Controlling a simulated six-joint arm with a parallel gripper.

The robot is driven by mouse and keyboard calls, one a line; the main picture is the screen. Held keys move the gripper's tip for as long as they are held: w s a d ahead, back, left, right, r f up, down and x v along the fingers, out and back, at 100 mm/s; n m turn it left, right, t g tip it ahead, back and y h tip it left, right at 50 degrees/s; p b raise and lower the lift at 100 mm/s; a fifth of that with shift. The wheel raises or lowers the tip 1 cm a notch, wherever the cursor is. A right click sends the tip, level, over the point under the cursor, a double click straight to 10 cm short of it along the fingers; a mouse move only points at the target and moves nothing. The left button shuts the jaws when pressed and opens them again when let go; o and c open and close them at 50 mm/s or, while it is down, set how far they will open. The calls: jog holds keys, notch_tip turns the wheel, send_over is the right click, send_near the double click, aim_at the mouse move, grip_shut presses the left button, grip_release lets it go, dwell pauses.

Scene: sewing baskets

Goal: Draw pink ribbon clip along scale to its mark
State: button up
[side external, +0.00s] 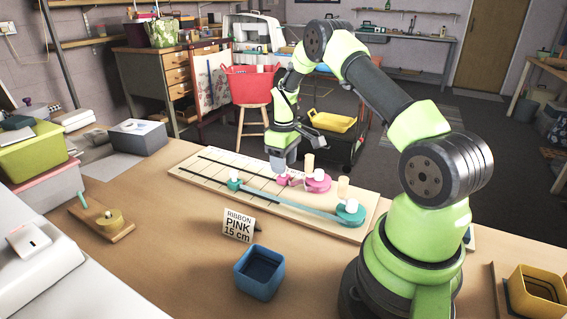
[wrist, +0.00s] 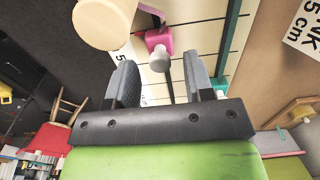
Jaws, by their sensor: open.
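The pink ribbon clip (side external: 283,181) sits on the pale scale board (side external: 205,184), close beside the pink spool (side external: 317,183). In the wrist view the pink clip (wrist: 157,39) and its pale grey knob show just beyond and between my fingertips. My gripper (side external: 280,166) points down over the clip; in the wrist view my gripper (wrist: 159,62) is open, one finger on each side of the knob, with no grip visible. A card (side external: 238,225) reads "RIBBON PINK 15 cm". In the side view my gripper partly hides the clip.
A teal clip (side external: 234,184) with its ribbon stretched to a teal spool (side external: 350,213) lies along the board's near side. A blue box (side external: 259,273) stands in front. A wooden block with a round yellow piece (side external: 109,219) lies at left. Bare table surrounds the card.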

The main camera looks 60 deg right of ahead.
jog(key=shift+f, duration=0.35)
grip_shut()
jog(key=shift+w, duration=2.5)
grip_release()
